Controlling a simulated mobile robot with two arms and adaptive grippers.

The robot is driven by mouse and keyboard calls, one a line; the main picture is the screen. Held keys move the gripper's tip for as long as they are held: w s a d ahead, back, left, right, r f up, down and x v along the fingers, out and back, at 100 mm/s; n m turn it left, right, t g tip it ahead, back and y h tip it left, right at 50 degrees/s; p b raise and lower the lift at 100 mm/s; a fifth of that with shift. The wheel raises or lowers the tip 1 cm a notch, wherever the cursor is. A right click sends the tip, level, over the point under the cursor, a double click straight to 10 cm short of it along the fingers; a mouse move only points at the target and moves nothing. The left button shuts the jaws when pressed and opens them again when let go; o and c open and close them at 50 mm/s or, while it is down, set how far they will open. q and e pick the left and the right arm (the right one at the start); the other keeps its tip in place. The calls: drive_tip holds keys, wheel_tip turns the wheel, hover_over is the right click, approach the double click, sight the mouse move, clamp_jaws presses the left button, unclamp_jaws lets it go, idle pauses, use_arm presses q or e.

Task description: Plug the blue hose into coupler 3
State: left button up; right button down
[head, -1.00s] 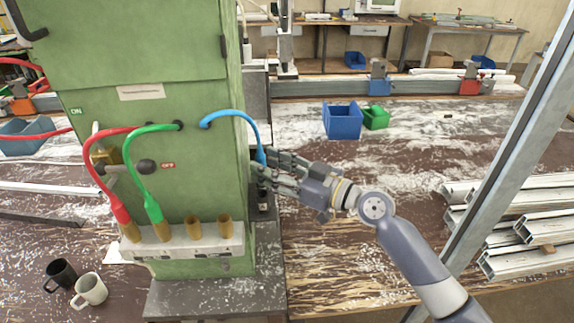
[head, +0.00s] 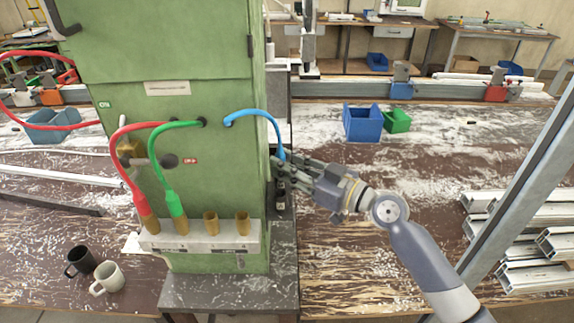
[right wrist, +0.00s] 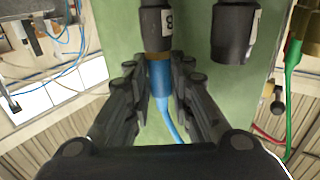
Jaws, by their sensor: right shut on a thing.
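The blue hose (head: 262,117) runs from the front panel of the green machine (head: 217,150) over to its right side. My right gripper (head: 282,172) is shut on the blue hose's end, which is blue in the right wrist view (right wrist: 158,85). A brass part there meets a dark labelled cylinder (right wrist: 157,27); how deeply they join is hidden. The coupler block (head: 205,240) at the machine's front has a row of brass couplers. The red hose (head: 138,195) and green hose (head: 174,200) sit in the two left ones. The third (head: 211,223) and fourth (head: 243,223) are empty.
A second dark cylinder (right wrist: 235,32) hangs beside the first in the right wrist view. Two mugs (head: 95,270) stand at the lower left. Blue (head: 362,124) and green (head: 397,121) bins stand behind. Metal profiles (head: 530,235) lie at the right, past a slanted post (head: 520,180).

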sight(282, 148)
drive_tip(key=shift+r, duration=0.65)
idle(0.4)
drive_tip(key=shift+r+p, duration=0.2)
drive_tip(key=shift+p, duration=0.2)
drive_tip(key=shift+r+p, duration=0.75)
drive_tip(key=shift+r, duration=0.4)
drive_tip(key=shift+r, duration=0.1)
drive_tip(key=s+p, duration=0.6)
drive_tip(key=s, duration=1.5)
idle(2.4)
